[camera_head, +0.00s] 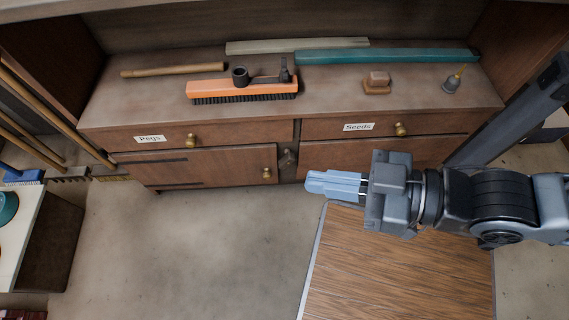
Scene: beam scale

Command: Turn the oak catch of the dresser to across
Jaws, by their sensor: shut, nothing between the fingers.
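The dresser (200,138) stands across the back, with drawers above and cupboard doors below. Its catch (288,158) is a small brown wooden piece on the post just right of the left door (205,168). It looks tilted or upright, but it is too small to tell its exact angle. My gripper (310,183) reaches in from the right, with its pale blue fingers pointing left. The fingers are shut and empty. In the picture their tips are just below and right of the catch, apparently apart from it. My gripper and arm hide part of the right lower front.
The left door has a brass knob (267,173). Drawers labelled Pegs (149,139) and Seeds (358,127) have knobs above. An orange brush (240,89) lies on the dresser top. A wood-grain surface (390,275) lies below my arm. The floor (190,245) at left centre is clear.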

